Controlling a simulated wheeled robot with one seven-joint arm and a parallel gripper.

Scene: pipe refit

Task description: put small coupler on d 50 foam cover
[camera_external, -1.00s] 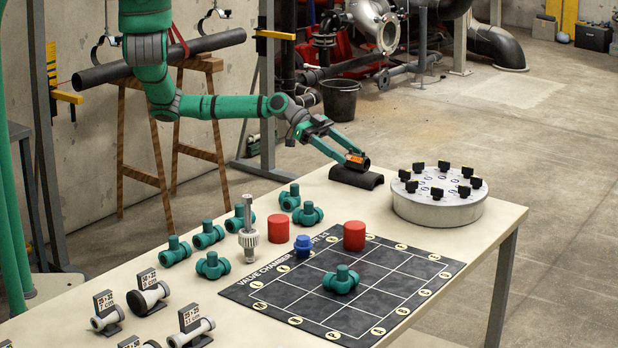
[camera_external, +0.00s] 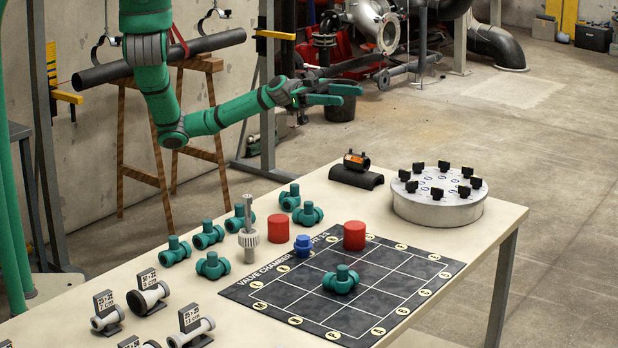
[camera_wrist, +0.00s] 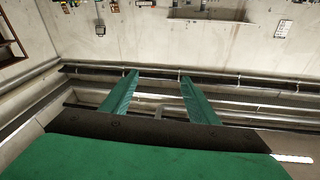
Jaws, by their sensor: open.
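The small coupler (camera_external: 356,160) is a short black cylinder with an orange label. It rests on top of the foam cover (camera_external: 357,178), a dark half-round shell lying at the far edge of the table. My gripper (camera_external: 352,94) is open and empty, raised well above and behind the coupler, apart from it. In the wrist view the two green fingers (camera_wrist: 158,95) stand apart with nothing between them, facing the wall and pipes. Neither the coupler nor the cover shows in the wrist view.
A round grey disc with black knobs (camera_external: 438,203) stands right of the cover. A black grid mat (camera_external: 300,310), red caps (camera_external: 278,228), a blue cap (camera_external: 302,245) and several green valves (camera_external: 212,265) occupy the table's middle. The air around my gripper is free.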

